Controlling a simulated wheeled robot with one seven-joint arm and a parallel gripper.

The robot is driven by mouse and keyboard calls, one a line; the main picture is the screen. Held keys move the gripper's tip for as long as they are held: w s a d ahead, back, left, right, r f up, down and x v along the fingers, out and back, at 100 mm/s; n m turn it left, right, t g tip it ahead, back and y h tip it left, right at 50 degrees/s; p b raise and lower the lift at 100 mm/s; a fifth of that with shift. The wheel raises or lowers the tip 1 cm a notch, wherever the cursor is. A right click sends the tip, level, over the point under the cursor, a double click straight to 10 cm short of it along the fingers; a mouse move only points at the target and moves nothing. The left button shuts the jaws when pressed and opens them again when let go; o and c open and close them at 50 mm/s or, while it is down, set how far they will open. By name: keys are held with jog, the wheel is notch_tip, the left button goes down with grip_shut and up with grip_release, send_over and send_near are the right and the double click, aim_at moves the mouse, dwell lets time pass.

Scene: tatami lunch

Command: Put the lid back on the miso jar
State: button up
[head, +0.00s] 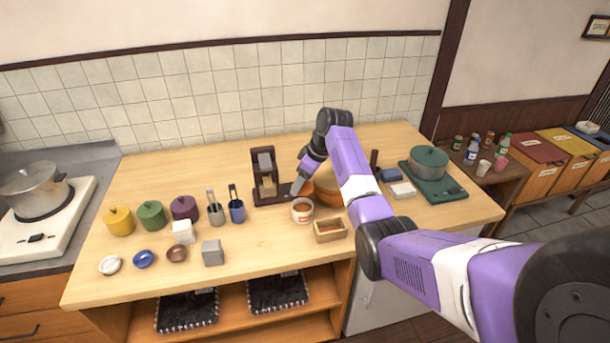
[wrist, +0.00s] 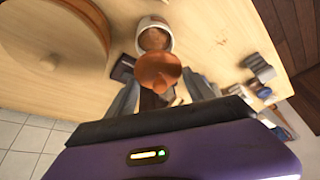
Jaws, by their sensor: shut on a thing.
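The miso jar (head: 302,211) is a small white pot standing open on the counter, with brown miso showing inside. It also shows in the wrist view (wrist: 148,23), upright and uncovered. The lid (wrist: 157,66) is a round orange-brown disc with a knob. My gripper (wrist: 160,92) is shut on the lid and holds it apart from the jar, between the camera and the jar. In the head view my gripper (head: 300,189) is just behind and above the jar; the lid (head: 307,187) shows only in part there.
A round wooden tub (head: 328,192) stands behind the jar, partly hidden by my arm. An open wooden box (head: 330,231) is at the jar's right. A dark wooden stand (head: 266,178) is to the left. The counter (head: 260,228) left of the jar is clear.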

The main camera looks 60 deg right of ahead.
jog(key=shift+f+b, duration=1.95)
jog(key=shift+f, duration=0.5)
jog(key=shift+f+b, duration=0.4)
jog(key=shift+f, duration=0.35)
jog(key=shift+p, duration=0.35)
jog(key=shift+f, duration=0.15)
dwell(0.5)
jog(key=o, duration=1.7)
